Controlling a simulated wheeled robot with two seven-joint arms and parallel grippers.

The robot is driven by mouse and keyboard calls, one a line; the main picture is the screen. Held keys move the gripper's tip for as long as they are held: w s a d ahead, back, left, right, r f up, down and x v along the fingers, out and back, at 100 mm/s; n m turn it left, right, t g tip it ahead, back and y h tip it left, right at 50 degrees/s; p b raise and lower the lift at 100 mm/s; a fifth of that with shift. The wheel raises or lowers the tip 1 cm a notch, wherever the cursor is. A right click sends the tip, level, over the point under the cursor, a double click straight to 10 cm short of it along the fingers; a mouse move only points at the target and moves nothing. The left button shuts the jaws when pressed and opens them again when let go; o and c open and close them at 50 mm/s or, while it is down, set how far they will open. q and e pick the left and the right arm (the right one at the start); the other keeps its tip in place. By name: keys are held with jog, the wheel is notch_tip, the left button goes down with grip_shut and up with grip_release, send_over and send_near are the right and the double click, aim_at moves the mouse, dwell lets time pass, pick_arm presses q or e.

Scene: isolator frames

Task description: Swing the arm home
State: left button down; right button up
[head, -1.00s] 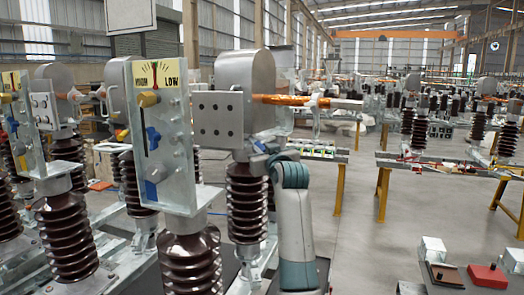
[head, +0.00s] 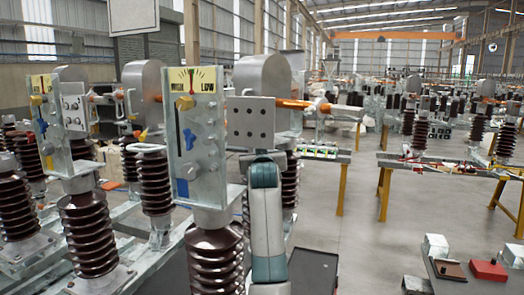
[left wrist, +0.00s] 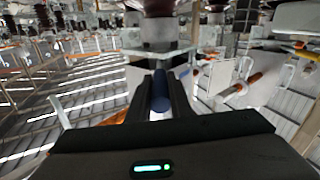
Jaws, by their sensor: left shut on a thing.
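The near isolator's dial bracket (head: 208,150) stands upright on a brown ribbed insulator (head: 215,255). Its yellow HIGH–LOW dial (head: 191,80) has a red pointer near the middle. A blue knob (head: 190,138) sits below the dial. To its right, a copper-coloured arm (head: 291,103) reaches level to the right from behind a grey holed plate (head: 250,122). My arm rises from the bottom centre; its gripper is hidden in the head view. In the left wrist view my left gripper (left wrist: 161,80) is shut on a blue rod-like handle (left wrist: 160,94). My right gripper is out of view.
A second dial bracket (head: 55,115) and more insulators crowd the left. A bench with yellow legs (head: 383,190) stands at right. A red box (head: 488,270) lies on a low surface at lower right. Grey floor (head: 365,235) is open between them.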

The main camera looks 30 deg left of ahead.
pick_arm(q)
jog(key=shift+s+a+r, duration=0.1)
jog(key=shift+a+r, duration=0.05)
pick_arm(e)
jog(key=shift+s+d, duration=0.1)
pick_arm(q)
jog(key=c, duration=1.9)
grip_release()
jog(key=shift+o, duration=1.4)
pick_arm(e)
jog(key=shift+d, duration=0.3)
